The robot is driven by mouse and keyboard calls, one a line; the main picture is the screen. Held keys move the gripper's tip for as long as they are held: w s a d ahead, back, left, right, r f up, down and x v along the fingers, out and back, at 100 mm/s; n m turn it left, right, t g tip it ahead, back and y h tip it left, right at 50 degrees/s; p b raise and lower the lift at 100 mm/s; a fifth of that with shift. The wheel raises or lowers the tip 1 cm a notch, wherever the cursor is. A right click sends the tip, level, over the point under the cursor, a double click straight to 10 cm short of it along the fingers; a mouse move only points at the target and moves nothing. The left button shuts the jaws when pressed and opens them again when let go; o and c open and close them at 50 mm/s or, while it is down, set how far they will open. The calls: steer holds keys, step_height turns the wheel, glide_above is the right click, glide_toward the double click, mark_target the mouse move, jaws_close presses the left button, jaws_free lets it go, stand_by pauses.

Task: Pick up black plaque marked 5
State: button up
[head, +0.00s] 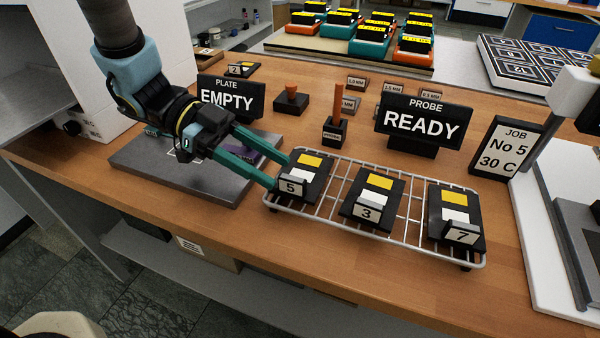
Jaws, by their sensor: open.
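The black plaque marked 5 (313,171) lies at the left end of a wire rack (407,222). It has a yellow patch, a white patch and a raised tag reading 5. My gripper (284,174) is open, with its green fingers pointing right and reaching the left side of this plaque. One finger ends near its far left edge and the other near the 5 tag. I cannot tell whether they touch it. The plaque marked 3 (377,184) lies mid-rack, and the plaque marked 7 (453,199) lies at the right end.
A grey plate (150,155) lies under my arm. Behind stand an EMPTY sign (231,98), a READY sign (422,122) and a small black holder (334,132). A job sign (505,147) reads No 5, 30 C. Bare wood lies along the front edge.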

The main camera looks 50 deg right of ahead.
mark_target(284, 176)
steer(key=p+x, duration=0.1)
steer(key=x, duration=0.4)
steer(key=shift+f, duration=0.1)
steer(key=shift+c, duration=0.3)
jaws_close()
